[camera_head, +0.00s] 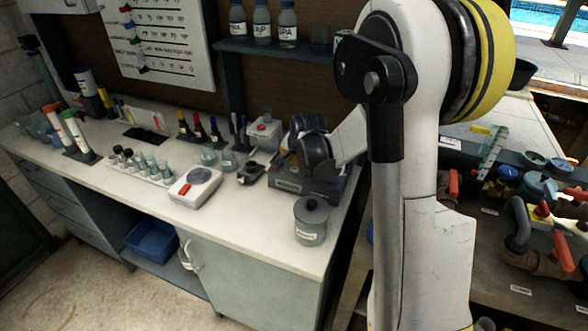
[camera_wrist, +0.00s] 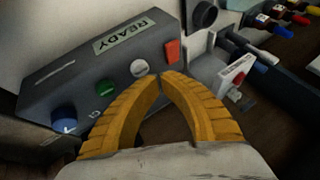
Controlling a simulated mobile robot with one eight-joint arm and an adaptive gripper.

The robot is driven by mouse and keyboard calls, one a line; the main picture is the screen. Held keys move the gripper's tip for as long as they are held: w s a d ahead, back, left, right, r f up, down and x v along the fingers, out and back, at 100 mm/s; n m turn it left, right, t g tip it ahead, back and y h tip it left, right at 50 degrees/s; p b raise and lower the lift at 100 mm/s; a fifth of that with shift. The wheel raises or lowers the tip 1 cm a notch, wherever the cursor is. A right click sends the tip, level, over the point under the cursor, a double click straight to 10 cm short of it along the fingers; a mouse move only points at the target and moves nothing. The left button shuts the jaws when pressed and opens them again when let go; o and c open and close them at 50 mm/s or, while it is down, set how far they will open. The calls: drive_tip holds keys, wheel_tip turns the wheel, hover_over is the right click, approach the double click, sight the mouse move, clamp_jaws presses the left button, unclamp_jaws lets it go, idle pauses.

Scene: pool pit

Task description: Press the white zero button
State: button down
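The white button (camera_wrist: 139,68) sits on the front of a dark grey box (camera_wrist: 75,80) in the wrist view, between a green button (camera_wrist: 104,88) and a red square button (camera_wrist: 172,51). A blue knob (camera_wrist: 64,117) is at the left. The box's label (camera_wrist: 124,35) reads READY. My gripper (camera_wrist: 162,76) has its two yellow fingertips together, with nothing seen between them. The tips appear just below and right of the white button; I cannot tell whether they touch the box. In the head view the box (camera_head: 290,186) is on the bench, and my arm hides part of it.
Bottles (camera_head: 262,22) stand on a shelf above.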

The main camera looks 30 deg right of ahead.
sight(292, 167)
drive_tip(key=shift+f, duration=0.1)
drive_tip(key=shift+f+b, duration=0.35)
drive_tip(key=shift+b, duration=0.1)
drive_tip(key=shift+f+b, duration=0.4)
drive_tip(key=shift+f, duration=0.05)
idle(0.7)
drive_tip(key=shift+r, duration=0.1)
drive_tip(key=shift+r+p, duration=0.6)
drive_tip(key=shift+r, duration=0.2)
drive_tip(key=shift+r+p, duration=1.7)
drive_tip(key=shift+r, duration=0.8)
